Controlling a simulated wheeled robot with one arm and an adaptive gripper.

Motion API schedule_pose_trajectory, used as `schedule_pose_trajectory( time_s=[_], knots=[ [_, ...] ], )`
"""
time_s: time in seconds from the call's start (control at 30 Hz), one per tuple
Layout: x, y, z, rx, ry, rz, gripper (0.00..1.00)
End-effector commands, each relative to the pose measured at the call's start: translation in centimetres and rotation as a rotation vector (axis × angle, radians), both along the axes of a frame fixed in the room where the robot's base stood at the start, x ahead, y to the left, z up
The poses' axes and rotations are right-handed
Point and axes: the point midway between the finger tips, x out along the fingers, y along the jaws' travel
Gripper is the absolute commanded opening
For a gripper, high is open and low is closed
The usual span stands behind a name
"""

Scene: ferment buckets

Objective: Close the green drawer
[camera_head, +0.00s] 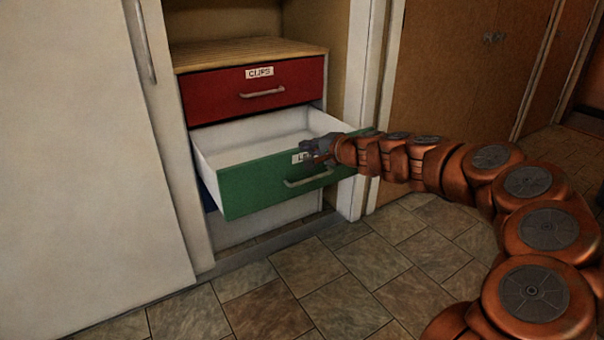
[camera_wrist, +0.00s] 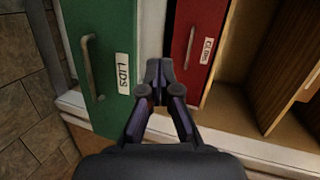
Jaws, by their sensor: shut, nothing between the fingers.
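The green drawer (camera_head: 262,183) is pulled well out of the cabinet, and its white inside shows from above. It has a pale bar handle and a label partly hidden by my gripper in the head view. In the wrist view the green drawer front (camera_wrist: 102,35) is at the left, with its handle and a label reading LIDS. My gripper (camera_head: 308,152) is shut and empty at the upper part of the drawer front. In the wrist view my gripper (camera_wrist: 159,68) is beside the label, between the green and red fronts. I cannot tell whether it touches the drawer.
A red drawer (camera_head: 225,91) labelled CLIPS sits shut above the green one, under a wooden top (camera_head: 250,50). A blue front (camera_head: 207,197) shows partly below. A white door (camera_head: 85,140) stands at the left. The tiled floor (camera_head: 345,262) in front is clear.

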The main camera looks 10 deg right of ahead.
Motion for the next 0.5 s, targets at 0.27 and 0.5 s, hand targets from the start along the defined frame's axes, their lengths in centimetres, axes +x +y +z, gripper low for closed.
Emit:
schedule_pose_trajectory(
  time_s=[0.27, 0.5],
  knots=[
    [2.5, -5.8, -7.6, 0.065, 0.038, -0.164, 0.0],
    [3.6, -6.3, -8.3, 0.07, 0.043, -0.185, 0.0]
  ],
)
